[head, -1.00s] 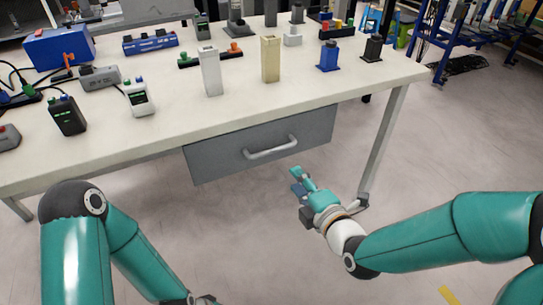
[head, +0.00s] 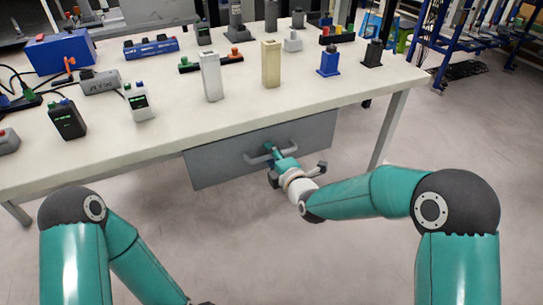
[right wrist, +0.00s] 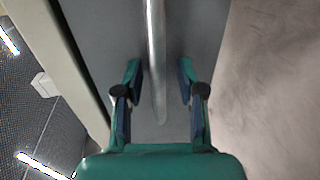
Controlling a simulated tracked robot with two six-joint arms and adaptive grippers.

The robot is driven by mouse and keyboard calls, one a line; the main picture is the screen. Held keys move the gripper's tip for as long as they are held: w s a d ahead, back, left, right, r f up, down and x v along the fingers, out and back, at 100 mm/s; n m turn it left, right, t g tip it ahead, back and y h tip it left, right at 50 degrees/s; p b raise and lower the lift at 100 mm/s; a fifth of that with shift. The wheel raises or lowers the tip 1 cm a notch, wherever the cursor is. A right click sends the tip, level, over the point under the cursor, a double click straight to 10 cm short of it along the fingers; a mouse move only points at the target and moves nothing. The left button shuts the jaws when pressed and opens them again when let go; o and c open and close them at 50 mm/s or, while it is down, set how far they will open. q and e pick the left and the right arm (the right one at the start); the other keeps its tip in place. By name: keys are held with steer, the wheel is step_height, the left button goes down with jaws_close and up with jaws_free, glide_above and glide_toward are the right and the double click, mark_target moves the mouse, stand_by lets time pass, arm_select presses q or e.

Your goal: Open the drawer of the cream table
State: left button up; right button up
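The cream table (head: 215,122) has a grey drawer (head: 215,167) under its top, and the drawer looks shut. A metal bar handle (head: 256,158) is on the drawer front; it also shows in the right wrist view (right wrist: 155,50). My right gripper (head: 270,150) is at the handle in the head view. In the right wrist view my right gripper (right wrist: 158,80) is open, with one finger on each side of the bar and gaps between fingers and bar.
On the tabletop stand a white block (head: 210,77), a tan block (head: 271,64), a blue box (head: 60,50) and several small devices. A table leg (head: 388,130) is right of the drawer. The floor in front is clear.

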jaws_close()
steer(key=shift+f, duration=0.1)
stand_by(0.4)
